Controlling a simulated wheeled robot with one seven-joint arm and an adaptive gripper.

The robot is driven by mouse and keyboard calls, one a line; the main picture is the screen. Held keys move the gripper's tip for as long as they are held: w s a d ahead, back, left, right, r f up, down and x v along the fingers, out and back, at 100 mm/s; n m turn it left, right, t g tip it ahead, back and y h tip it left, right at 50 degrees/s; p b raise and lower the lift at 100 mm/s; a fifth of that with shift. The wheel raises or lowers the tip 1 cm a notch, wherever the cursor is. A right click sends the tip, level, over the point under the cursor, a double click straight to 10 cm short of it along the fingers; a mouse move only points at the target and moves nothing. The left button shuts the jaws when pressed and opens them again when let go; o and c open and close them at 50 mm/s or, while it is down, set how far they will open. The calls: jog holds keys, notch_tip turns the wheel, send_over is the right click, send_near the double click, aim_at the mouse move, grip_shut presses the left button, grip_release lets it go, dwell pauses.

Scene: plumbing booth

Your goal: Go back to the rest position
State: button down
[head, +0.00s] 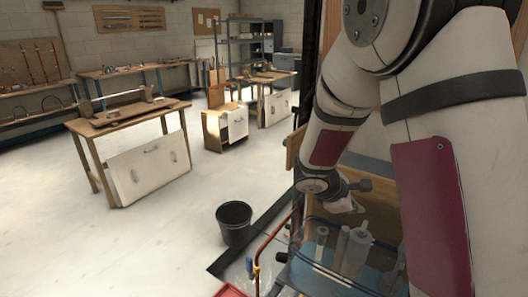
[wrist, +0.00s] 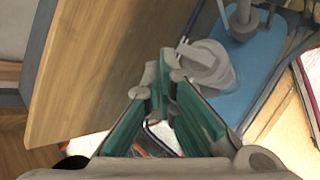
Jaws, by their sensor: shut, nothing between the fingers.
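My gripper (wrist: 165,75) points away from the wrist camera, with its green-sided fingers closed together at the tips and nothing between them. The fingers themselves are hard to make out there.
A wooden panel (wrist: 100,70) stands close to the left of the fingers. A blue mat (wrist: 258,75) lies to the right. A black bucket (head: 234,224) and a red-orange pipe (head: 270,246) with a yellow part stand near the booth. Workbenches (head: 125,115) stand farther back; open floor lies left.

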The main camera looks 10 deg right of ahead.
jog(key=s+a+r+m+y, duration=0.3)
jog(key=s+a+r+m, duration=0.15)
jog(key=s+r, duration=0.4)
jog(key=s+a+r+m+y, duration=0.25)
jog(key=s+r+m, duration=0.35)
jog(key=s, duration=0.5)
jog(key=s+a+r+m+t+y, duration=0.1)
jog(key=s+a+m+y, duration=0.1)
jog(key=s+a, duration=0.5)
jog(key=shift+a+r+y, duration=0.25)
jog(key=shift+a+y, duration=0.15)
jog(key=shift+y, duration=0.15)
jog(key=shift+m, duration=0.25)
dwell(3.3)
